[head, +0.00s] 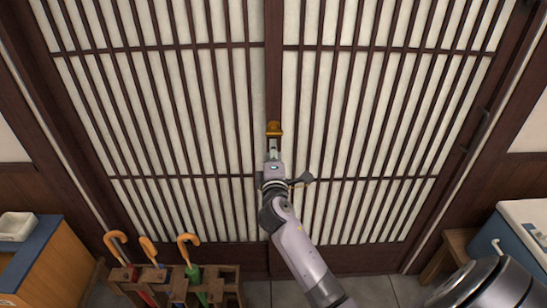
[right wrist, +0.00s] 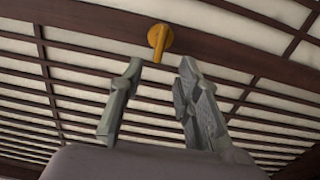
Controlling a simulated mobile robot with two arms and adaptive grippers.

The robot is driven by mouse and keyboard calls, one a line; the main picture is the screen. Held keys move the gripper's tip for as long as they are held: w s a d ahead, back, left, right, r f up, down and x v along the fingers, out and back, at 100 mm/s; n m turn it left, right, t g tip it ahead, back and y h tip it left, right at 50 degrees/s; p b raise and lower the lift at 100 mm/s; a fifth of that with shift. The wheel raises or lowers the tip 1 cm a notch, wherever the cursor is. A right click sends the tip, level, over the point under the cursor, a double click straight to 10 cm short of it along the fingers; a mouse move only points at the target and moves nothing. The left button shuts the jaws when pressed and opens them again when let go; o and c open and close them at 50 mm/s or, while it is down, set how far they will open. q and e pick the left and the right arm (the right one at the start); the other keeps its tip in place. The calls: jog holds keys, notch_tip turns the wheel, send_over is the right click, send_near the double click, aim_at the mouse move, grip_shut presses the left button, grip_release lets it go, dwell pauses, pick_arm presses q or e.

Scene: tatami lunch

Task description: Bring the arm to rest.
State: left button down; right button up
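My right arm reaches up from the lower right in the head view to the sliding doors. My right gripper (head: 273,147) is in front of the dark middle post, just below a brass latch (head: 273,128). In the right wrist view the right gripper (right wrist: 161,68) is open, its two grey fingers apart with nothing between them. The latch (right wrist: 159,39) has a round plate and a short lever pointing down toward the gap between the fingertips. No contact with the fingers shows. My left gripper is not in view.
Two lattice doors (head: 150,115) with pale panels fill the view and look closed. An umbrella rack (head: 225,285) with several orange-handled umbrellas stands lower left, beside a wooden cabinet (head: 45,265). A wooden stool (head: 450,255) and a blue-and-white chest (head: 525,212) are at the right.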

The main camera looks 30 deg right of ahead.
jog(key=shift+v, duration=1.2)
jog(key=shift+w, duration=0.1)
jog(key=s+a+f+g+y, duration=0.1)
jog(key=a+f+y, duration=0.1)
jog(key=f, duration=0.8)
jog(key=s+a+f+g+y, duration=0.1)
jog(key=a+f+g+y, duration=0.15)
jog(key=f, duration=0.75)
jog(key=s+a+f+m+g+y, duration=0.1)
jog(key=s+a+f+g, duration=0.15)
jog(key=s+f, duration=0.65)
jog(key=s+a+f+m+g+y, duration=0.1)
jog(key=s+a+f+m+y, duration=0.2)
jog(key=f, duration=1)
jog(key=s+a+f+m+g, duration=0.1)
jog(key=s+f, duration=0.5)
jog(key=s, duration=0.6)
jog(key=s+f+m+g, duration=0.2)
jog(key=s+f+g, duration=0.2)
jog(key=s, duration=0.9)
jog(key=s+a+f+m+g, duration=0.1)
jog(key=s+f+m+g, duration=0.1)
jog(key=s+f, duration=0.5)
jog(key=s, duration=0.5)
jog(key=shift+s+a+f+y, duration=0.3)
jog(key=shift+a+y, duration=0.05)
